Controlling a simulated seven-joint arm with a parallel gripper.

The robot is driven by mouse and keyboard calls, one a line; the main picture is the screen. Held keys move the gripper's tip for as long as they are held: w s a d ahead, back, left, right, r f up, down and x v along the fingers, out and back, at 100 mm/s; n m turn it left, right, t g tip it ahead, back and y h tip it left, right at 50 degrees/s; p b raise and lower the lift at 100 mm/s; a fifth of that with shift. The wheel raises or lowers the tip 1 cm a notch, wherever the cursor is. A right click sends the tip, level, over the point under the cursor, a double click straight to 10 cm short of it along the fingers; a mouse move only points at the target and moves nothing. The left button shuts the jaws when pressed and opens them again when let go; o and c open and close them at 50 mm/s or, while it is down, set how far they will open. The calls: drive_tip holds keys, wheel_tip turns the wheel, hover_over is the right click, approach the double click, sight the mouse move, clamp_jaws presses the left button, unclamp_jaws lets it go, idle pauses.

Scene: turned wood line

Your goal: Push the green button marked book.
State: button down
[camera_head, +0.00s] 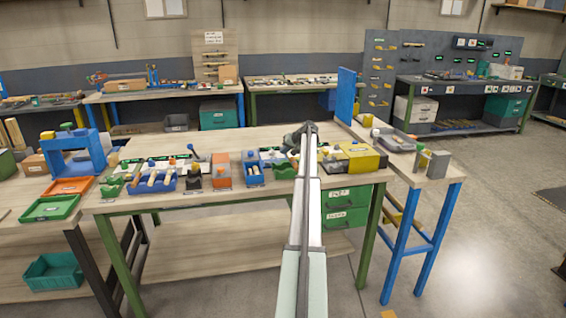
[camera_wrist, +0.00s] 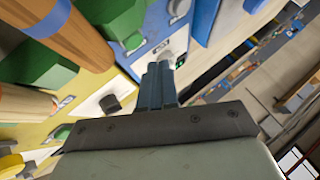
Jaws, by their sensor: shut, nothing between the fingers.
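In the wrist view a small green piece (camera_wrist: 181,62) on a pale plate shows just beyond and to the right of my fingertips. It may be the green button, but I cannot read any marking on it. My gripper (camera_wrist: 160,70) is shut and empty, with its fingertips close to this piece; I cannot tell whether they touch it. In the head view my gripper (camera_head: 300,134) is over the far part of the middle workbench (camera_head: 165,203), and my arm hides part of the bench. I cannot make out the button in the head view.
A yellow box (camera_head: 362,160) stands right of my arm. Blue trays (camera_head: 256,178) and an orange block (camera_head: 221,182) stand left of it. A tall blue panel (camera_head: 346,95) rises behind. In the wrist view a wooden cylinder (camera_wrist: 75,35) and green blocks (camera_wrist: 122,22) are close on the left.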

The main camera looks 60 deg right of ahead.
drive_tip(key=shift+f, duration=0.9)
drive_tip(key=shift+f, duration=0.25)
idle(1.3)
drive_tip(key=shift+f, duration=0.2)
drive_tip(key=shift+f, duration=0.35)
idle(0.7)
drive_tip(key=shift+r, duration=0.1)
idle(0.4)
drive_tip(key=shift+r, duration=0.7)
drive_tip(key=shift+r, duration=2.5)
